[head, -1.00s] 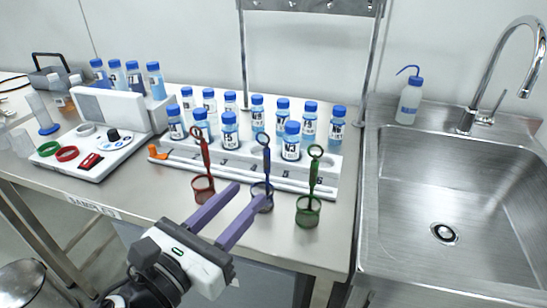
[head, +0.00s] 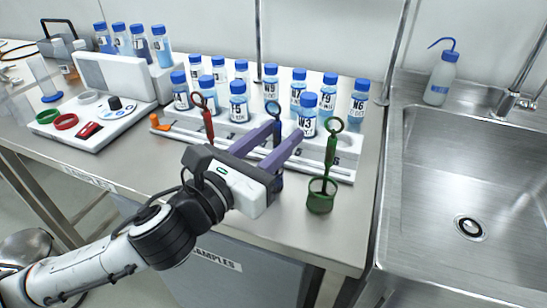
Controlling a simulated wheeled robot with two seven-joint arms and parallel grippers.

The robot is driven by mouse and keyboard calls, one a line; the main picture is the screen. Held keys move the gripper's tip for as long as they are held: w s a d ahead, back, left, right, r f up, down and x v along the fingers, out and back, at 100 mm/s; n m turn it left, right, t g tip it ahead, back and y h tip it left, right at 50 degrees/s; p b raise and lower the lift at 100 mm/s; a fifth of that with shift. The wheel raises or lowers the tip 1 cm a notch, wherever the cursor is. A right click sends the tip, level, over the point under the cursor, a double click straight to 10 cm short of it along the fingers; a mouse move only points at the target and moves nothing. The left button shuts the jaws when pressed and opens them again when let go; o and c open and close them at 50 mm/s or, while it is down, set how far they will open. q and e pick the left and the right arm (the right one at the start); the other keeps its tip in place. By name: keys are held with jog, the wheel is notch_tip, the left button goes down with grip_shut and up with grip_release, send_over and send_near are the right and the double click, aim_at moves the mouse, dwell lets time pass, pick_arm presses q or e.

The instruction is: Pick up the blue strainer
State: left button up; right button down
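The blue strainer (head: 276,108) stands upright at the front of the white rack, between the red strainer (head: 208,122) and the green strainer (head: 320,196). Its ring and upper handle show above my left gripper's fingers, and its cup is mostly hidden behind the gripper. My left gripper (head: 286,132) has its two purple fingers apart, with the tips around the blue handle. I see a gap between the fingers and no clear grip on the handle. The red strainer's lower part is hidden behind my gripper. My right gripper is out of view.
A white rack (head: 340,172) with several blue-capped bottles stands behind the strainers. A white device (head: 100,133) with red and green rings is at left. A steel sink (head: 455,150) and a wash bottle (head: 441,78) are at right. Bare bench lies around the green strainer.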

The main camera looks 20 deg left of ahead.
pick_arm(q)
jog(key=x, duration=0.4)
jog(key=shift+w, duration=0.2)
grip_shut()
